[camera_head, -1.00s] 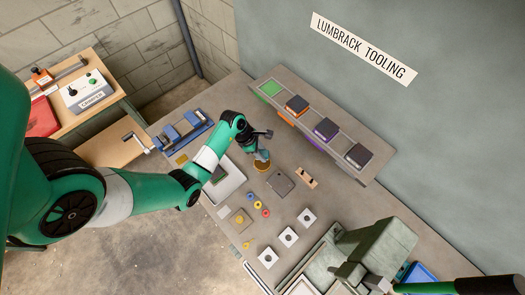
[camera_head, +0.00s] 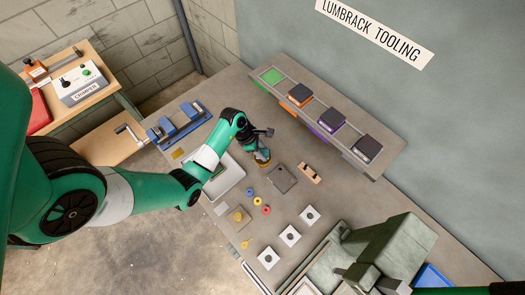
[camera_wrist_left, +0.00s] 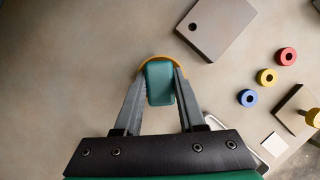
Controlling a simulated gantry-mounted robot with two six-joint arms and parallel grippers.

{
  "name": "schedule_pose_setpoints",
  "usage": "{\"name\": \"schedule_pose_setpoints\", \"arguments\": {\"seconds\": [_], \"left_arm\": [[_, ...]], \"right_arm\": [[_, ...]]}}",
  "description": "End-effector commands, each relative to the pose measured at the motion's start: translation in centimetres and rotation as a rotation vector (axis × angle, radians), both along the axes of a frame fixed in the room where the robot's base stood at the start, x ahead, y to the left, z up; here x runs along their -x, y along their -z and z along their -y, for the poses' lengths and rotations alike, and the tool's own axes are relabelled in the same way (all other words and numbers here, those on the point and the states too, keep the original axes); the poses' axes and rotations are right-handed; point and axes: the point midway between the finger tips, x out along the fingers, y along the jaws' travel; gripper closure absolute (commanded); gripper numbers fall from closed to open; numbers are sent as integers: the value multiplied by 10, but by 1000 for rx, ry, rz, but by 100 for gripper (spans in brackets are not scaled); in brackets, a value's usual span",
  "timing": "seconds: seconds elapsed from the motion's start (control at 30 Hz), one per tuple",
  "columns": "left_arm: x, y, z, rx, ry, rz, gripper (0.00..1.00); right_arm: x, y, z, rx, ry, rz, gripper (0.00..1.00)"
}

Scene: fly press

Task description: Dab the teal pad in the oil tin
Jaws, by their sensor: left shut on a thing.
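My left gripper (camera_head: 259,153) is shut on the teal pad, which shows between its fingers in the left wrist view (camera_wrist_left: 159,84). It points down at the oil tin (camera_head: 263,164), a small round tin with a yellow-brown rim. In the left wrist view the pad covers most of the tin, and only an arc of the yellow rim (camera_wrist_left: 161,57) shows past its far end. The pad is over or inside the tin; I cannot tell whether it touches the oil. My right gripper is not in view.
Beside the tin lies a grey plate (camera_head: 282,179) with a hole. Small coloured rings (camera_head: 266,210) and white square plates (camera_head: 290,236) lie nearer. A pale tray (camera_head: 231,180) is left of the tin. The rack (camera_head: 355,117) stands behind; the press (camera_head: 385,250) is at lower right.

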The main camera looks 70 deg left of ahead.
Motion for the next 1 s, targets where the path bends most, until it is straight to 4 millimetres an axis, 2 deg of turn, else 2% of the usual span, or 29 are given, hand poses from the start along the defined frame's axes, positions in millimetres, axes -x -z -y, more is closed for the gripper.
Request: {"name": "schedule_pose_setpoints", "arguments": {"seconds": [1.0], "left_arm": [[0,10,0,0,0,0,100]], "right_arm": [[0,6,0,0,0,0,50]]}}
